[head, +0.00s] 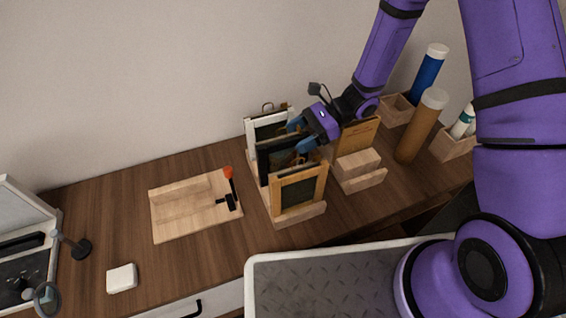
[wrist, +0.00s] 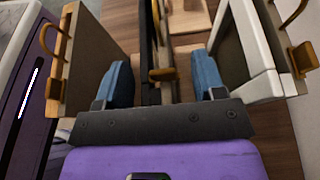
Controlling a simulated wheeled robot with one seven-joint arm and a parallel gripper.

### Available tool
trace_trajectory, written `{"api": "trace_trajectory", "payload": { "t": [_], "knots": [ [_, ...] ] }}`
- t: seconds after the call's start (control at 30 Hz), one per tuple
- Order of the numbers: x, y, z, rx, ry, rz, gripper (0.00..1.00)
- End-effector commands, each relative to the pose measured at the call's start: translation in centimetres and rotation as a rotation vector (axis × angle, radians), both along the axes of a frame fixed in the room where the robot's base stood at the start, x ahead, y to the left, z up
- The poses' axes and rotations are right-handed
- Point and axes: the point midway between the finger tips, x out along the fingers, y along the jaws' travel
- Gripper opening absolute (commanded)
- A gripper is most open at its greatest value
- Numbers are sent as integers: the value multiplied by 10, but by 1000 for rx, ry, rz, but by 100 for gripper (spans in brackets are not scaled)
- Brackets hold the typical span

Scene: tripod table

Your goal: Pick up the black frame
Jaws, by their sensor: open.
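The black frame (head: 264,166) stands upright in a wooden rack (head: 256,189), between a white frame (head: 251,130) behind it and a light wooden frame (head: 321,186) in front. My gripper (head: 300,135) is at the top of the black frame, with its blue fingers open. In the wrist view my gripper (wrist: 163,70) has one finger on each side of the black frame (wrist: 147,50), which shows edge-on as a thin dark strip. A gap shows between it and each finger. The wooden frame (wrist: 101,58) is left of the fingers and the white frame (wrist: 250,60) right.
A second wooden stand (head: 362,168) is right of the rack. A brown cylinder (head: 421,127), blue bottle (head: 428,72) and wooden boxes (head: 454,146) are farther right. A wooden board (head: 180,222) with an orange-tipped tool lies left. The tabletop (head: 115,192) has free room at left.

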Motion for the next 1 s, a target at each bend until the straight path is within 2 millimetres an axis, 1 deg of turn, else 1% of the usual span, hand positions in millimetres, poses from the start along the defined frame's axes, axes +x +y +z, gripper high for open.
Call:
{"api": "trace_trajectory", "payload": {
  "t": [0.03, 0.07, 0.1, 0.27, 0.3, 0.33, 0.73, 0.87, 1.0],
  "knots": [
    [0, 0, 0, 0, 0, 0, 63],
    [0, 0, 0, 0, 0, 0, 61],
    [0, 0, 0, 0, 0, 0, 52],
    [0, 0, 0, 0, 0, 0, 15],
    [0, 0, 0, 0, 0, 0, 6],
    [0, 0, 0, 0, 0, 0, 0],
    [0, 0, 4, 0, -1, -1, 0],
    [1, 0, 13, 1, -3, -1, 0],
    [1, 0, 27, 0, -5, 0, 0]
  ]
}}
